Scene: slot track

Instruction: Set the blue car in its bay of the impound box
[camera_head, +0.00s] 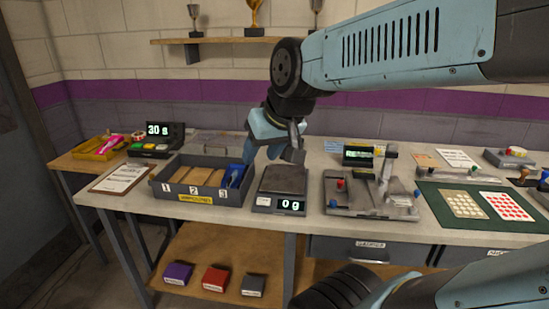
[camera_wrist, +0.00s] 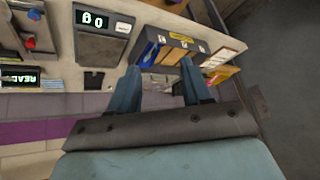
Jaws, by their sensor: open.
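The impound box (camera_head: 173,199) is a dark tray on the bench with bays numbered 1, 2 and 3. The blue car (camera_head: 234,177) sits in the rightmost bay, 3, partly hidden by the box wall; its exact seating is hard to tell. It also shows as a blue shape in the wrist view (camera_wrist: 148,53), at the box's left end. The other bays show tan bottoms. My gripper (camera_head: 274,154) is up above the bench, to the right of the box and near the scale. In the wrist view its fingers (camera_wrist: 160,67) are apart with nothing between them.
A scale (camera_head: 279,187) reading 0 g stands just right of the box. A grey fixture (camera_head: 370,195) with small knobs is further right, then a green mat (camera_head: 470,222). A clipboard (camera_head: 122,178) lies left of the box. A shelf below holds small boxes (camera_head: 215,278).

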